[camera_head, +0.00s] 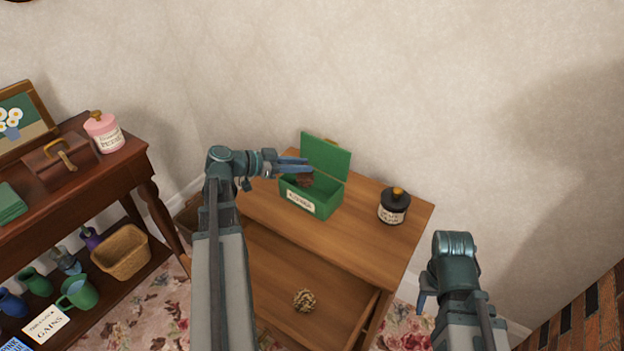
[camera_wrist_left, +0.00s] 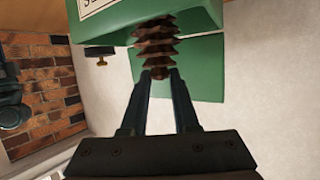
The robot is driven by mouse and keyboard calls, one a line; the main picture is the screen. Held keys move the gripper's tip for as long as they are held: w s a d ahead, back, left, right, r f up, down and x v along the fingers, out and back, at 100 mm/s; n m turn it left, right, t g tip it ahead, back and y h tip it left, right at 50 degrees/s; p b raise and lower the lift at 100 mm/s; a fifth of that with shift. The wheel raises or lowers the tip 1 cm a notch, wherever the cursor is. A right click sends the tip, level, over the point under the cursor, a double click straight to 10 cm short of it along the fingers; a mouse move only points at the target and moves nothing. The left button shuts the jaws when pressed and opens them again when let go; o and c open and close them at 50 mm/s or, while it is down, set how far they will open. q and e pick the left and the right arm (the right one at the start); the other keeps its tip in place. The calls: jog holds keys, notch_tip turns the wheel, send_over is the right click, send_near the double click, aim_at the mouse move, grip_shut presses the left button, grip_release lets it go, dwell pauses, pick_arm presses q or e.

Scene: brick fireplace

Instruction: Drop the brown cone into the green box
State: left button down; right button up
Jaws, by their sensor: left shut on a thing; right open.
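The green box (camera_head: 321,202) stands on the small wooden table with its lid (camera_head: 326,157) open and a label on its front. My left gripper (camera_head: 304,167) is at the box's opening, shut on the brown cone (camera_head: 304,180). In the left wrist view the brown cone (camera_wrist_left: 156,43) is between the fingertips, with its far end at the green box (camera_wrist_left: 180,14). Whether the cone touches the box's inside I cannot tell. My right gripper (camera_head: 424,297) is low at the right, away from the box, partly hidden by its own arm.
A black jar (camera_head: 393,206) stands right of the box on the table (camera_head: 262,208). A lighter cone (camera_head: 304,300) lies on the lower shelf or drawer below. A dark side table (camera_head: 100,175) with a pink jar (camera_head: 103,132) and a wicker basket (camera_head: 122,252) is at the left.

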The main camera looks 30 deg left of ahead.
pick_arm(q)
jog(key=c, duration=0.6)
grip_release()
jog(key=p+v, duration=0.4)
jog(key=v, duration=1)
jog(key=shift+p, duration=0.4)
jog(key=shift+w, duration=0.1)
